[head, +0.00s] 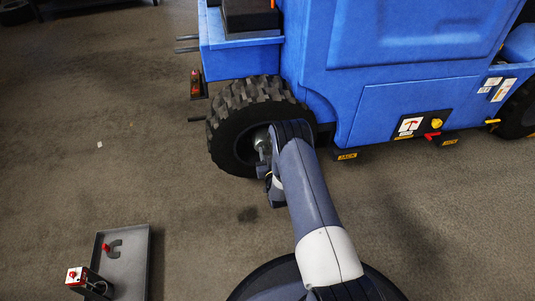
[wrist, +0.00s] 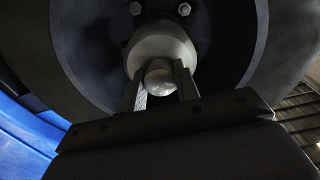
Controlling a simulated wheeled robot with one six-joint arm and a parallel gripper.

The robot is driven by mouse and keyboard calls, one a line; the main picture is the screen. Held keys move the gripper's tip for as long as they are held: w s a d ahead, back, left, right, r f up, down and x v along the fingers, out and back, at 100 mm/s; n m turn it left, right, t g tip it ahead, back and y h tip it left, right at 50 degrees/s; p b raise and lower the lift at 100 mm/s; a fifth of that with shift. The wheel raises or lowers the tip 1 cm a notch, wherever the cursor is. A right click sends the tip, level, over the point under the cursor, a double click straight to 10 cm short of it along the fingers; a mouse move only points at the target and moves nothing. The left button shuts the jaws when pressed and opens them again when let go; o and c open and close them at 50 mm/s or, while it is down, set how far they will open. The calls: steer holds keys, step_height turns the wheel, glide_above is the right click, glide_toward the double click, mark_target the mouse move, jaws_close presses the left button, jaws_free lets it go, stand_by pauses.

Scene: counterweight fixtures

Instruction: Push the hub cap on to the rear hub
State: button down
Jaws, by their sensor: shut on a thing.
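The hub cap (wrist: 162,42) is a silver-grey dome with a round knob at its near end. In the wrist view, my gripper (wrist: 160,82) has its two fingers closed on either side of that knob. The cap lies against the middle of the dark rear wheel (wrist: 85,50), where two bolt heads show above it. It hides the rear hub, and I cannot tell whether it is fully seated. In the head view, the cap (head: 261,143) shows as a small pale spot at the wheel's centre, with my gripper (head: 264,161) partly hidden by my arm.
The blue vehicle (head: 390,60) stands behind the wheel, with its black tyre (head: 232,115) on the floor. A grey tray (head: 130,258) with a red-knobbed part lies at lower left, beside a red-and-white box (head: 76,276).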

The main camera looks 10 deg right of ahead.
steer(key=shift+w, duration=1.1)
steer(key=c, duration=1)
jaws_free()
steer(key=shift+o, duration=0.2)
steer(key=s+p, duration=0.4)
steer(key=s, duration=0.6)
steer(key=shift+s, duration=0.4)
steer(key=w+b, duration=0.4)
steer(key=w, duration=0.6)
steer(key=shift+w, duration=0.4)
steer(key=shift+s, duration=0.3)
